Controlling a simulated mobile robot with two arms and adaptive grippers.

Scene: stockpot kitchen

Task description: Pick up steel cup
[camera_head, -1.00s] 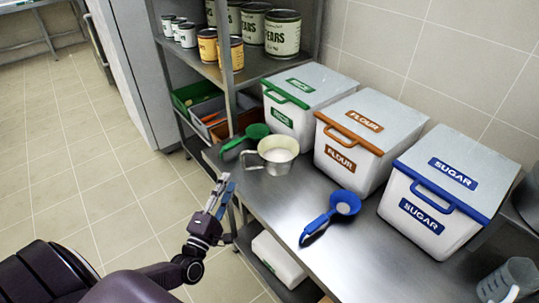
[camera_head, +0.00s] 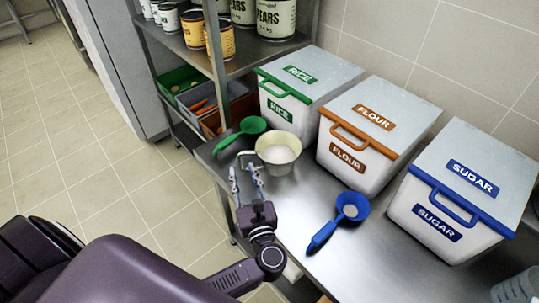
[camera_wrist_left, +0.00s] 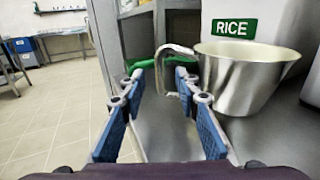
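The steel cup (camera_head: 281,166) stands upright on the metal counter (camera_head: 300,202) in front of the rice bin, with pale contents inside. Its handle sticks out to the left. My left gripper (camera_head: 244,172) is open at the counter's left edge, with its fingertips close to the handle. In the left wrist view the cup (camera_wrist_left: 240,75) is right of centre. Its bent handle (camera_wrist_left: 170,52) lies ahead, between the blue-padded fingers of the gripper (camera_wrist_left: 155,85). I cannot tell whether they touch the handle. My right gripper is not in view.
A green scoop (camera_head: 248,128) lies just behind the cup, and a blue scoop (camera_head: 347,211) lies to its right. Rice (camera_head: 290,100), flour (camera_head: 352,150) and sugar (camera_head: 445,212) bins line the wall. A shelf (camera_head: 262,50) with cans stands behind.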

